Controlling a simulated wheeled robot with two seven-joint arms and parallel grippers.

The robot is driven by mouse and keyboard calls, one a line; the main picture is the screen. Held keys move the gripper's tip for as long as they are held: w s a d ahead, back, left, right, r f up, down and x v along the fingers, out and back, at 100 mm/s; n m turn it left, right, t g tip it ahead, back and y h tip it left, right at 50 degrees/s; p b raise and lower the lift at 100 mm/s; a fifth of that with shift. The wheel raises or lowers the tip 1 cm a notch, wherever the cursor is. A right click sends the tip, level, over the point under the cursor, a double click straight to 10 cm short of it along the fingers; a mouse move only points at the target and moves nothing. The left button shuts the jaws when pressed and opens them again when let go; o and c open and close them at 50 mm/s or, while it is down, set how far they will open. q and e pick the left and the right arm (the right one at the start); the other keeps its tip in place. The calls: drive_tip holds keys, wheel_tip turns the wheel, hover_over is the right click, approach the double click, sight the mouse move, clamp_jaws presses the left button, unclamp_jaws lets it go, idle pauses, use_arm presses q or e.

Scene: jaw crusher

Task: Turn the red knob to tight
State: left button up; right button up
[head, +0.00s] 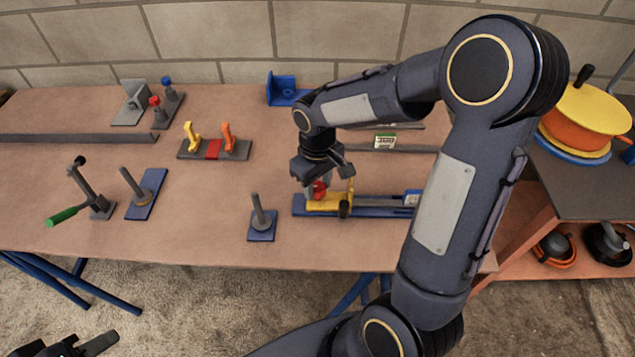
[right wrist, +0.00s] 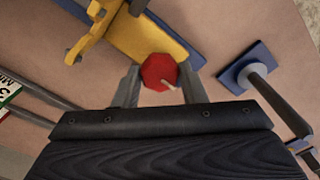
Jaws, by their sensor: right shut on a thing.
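The red knob (head: 319,188) sits at the left end of a yellow block (head: 325,203) on a long blue base (head: 370,211). In the right wrist view the red knob (right wrist: 160,72) is eight-sided with a pale pointer mark toward the lower right. My right gripper (head: 320,186) comes down over it from above. In the right wrist view its two fingers (right wrist: 160,85) stand on either side of the knob, shut on it. My left gripper (head: 80,346) is at the lower left corner, off the table, partly cut off; its fingers look apart.
A blue plate with a grey post (head: 261,222) stands left of the knob's base. Left on the table are a green-handled lever (head: 75,212), another post plate (head: 146,195) and a block with yellow and orange levers (head: 214,150). My right arm hides the table's right part.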

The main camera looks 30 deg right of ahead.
sight(318, 186)
drive_tip(key=o, duration=1)
wheel_tip(318, 186, up, 8)
drive_tip(key=shift+f+p, duration=0.1)
drive_tip(key=shift+p, duration=0.35)
drive_tip(key=s+a+r+m+t+y+p, duration=0.1)
drive_tip(key=s+r+t, duration=0.1)
drive_tip(key=s, duration=0.3)
drive_tip(key=s+a+r+m+t+y+p, duration=0.1)
drive_tip(key=s+r+m+p, duration=0.1)
drive_tip(key=s, duration=0.4)
drive_tip(key=s+a+r+m+t+y+p, duration=0.1)
drive_tip(key=s+a+r+t, duration=0.1)
drive_tip(key=s+r, duration=0.2)
drive_tip(key=shift+s+t+y, duration=0.3)
drive_tip(key=shift+s+y, duration=0.1)
drive_tip(key=shift+s, duration=0.65)
